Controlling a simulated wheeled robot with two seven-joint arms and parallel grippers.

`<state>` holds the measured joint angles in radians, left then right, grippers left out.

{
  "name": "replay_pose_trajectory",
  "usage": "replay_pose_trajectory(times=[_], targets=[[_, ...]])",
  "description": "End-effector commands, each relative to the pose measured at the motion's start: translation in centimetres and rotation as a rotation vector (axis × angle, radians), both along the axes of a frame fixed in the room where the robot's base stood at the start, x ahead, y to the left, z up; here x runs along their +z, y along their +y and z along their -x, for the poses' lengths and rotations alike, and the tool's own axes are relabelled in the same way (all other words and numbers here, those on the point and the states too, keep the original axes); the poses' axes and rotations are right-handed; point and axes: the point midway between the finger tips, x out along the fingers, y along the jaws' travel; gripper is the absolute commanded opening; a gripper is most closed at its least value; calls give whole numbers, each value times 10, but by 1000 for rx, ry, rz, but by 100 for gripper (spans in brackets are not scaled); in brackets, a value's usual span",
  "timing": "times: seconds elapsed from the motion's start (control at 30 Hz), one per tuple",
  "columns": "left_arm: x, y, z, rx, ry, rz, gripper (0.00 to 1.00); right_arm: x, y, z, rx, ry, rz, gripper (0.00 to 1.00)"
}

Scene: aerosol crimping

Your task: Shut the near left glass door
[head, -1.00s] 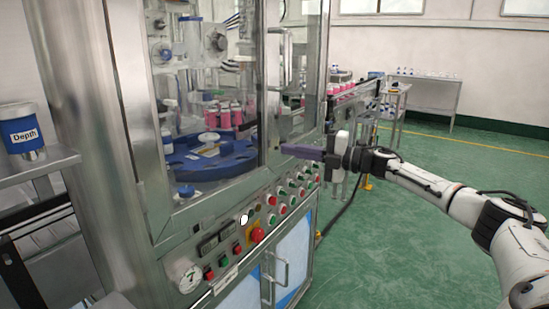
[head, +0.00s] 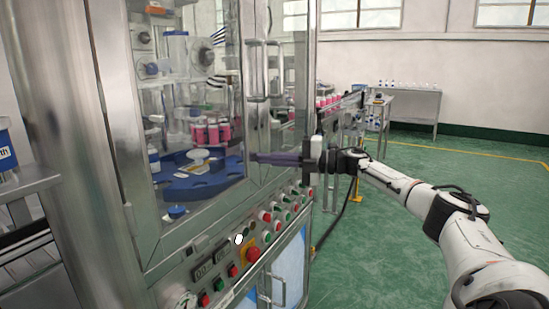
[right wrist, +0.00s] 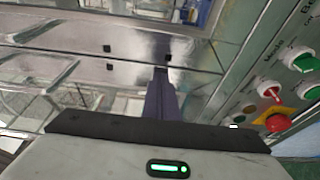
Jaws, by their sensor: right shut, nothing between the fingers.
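The near left glass door (head: 190,50) is on the machine's front, left of the metal uprights and handle (head: 257,70) in the head view. Through the glass I see a blue turntable. I cannot tell how far the door stands from its frame. My right gripper (head: 252,158) is shut and empty, with its long purple fingers pointing left across the lower part of the door frames. In the right wrist view the fingers (right wrist: 161,75) reach up to a metal frame; I cannot tell whether they touch it. My left gripper is out of view.
Below the doors is a sloped control panel with a red emergency button (head: 253,254) and several coloured buttons. Pink-capped cans (head: 210,131) stand inside the machine. A metal shelf (head: 30,184) is at the left. Green floor (head: 395,250) is clear on the right.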

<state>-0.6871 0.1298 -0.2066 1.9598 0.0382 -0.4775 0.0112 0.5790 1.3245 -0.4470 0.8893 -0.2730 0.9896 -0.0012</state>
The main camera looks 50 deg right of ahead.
Motion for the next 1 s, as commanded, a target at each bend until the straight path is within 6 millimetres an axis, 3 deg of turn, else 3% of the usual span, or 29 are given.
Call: replay_pose_trajectory(times=[0.03,0.33,1.0], targets=[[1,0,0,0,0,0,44,16,3,-10,-21,-45,-16,0],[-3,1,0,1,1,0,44,13,3,-7,-15,-42,-14,0],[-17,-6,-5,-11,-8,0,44,5,-27,63,-10,-13,2,0]])
